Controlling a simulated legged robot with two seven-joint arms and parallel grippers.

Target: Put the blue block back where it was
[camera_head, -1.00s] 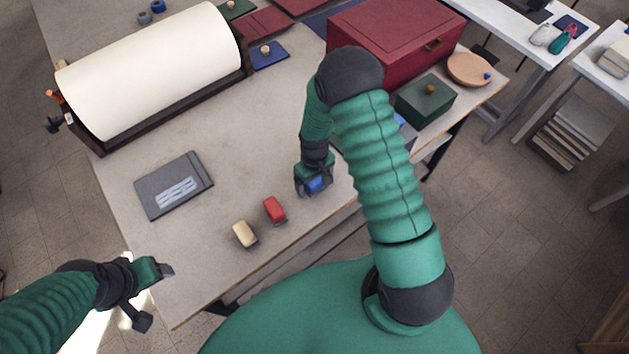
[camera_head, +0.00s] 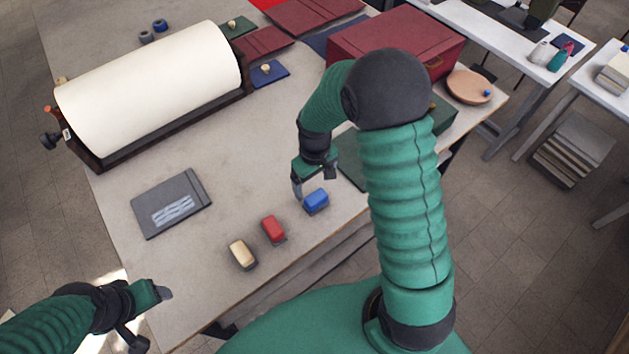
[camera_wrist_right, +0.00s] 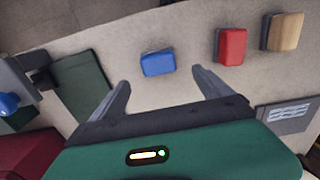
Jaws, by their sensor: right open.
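The blue block (camera_head: 316,200) rests on the table near its front edge, with a dark base under it. It also shows in the right wrist view (camera_wrist_right: 157,63), beyond and between the spread fingers. My right gripper (camera_head: 313,182) is open and empty, just behind the block and apart from it. It also shows in the wrist view (camera_wrist_right: 160,82). The red block (camera_head: 272,229) and the cream block (camera_head: 242,254) stand left of the blue one, roughly in a row. My left gripper (camera_head: 150,318) is open and empty at the lower left, off the table edge.
A dark green panel (camera_head: 350,158) lies right of my right gripper, partly hidden by my arm. A maroon box (camera_head: 395,48) stands behind. A grey case (camera_head: 171,204) and a large cream roll (camera_head: 150,92) are left. The table middle is clear.

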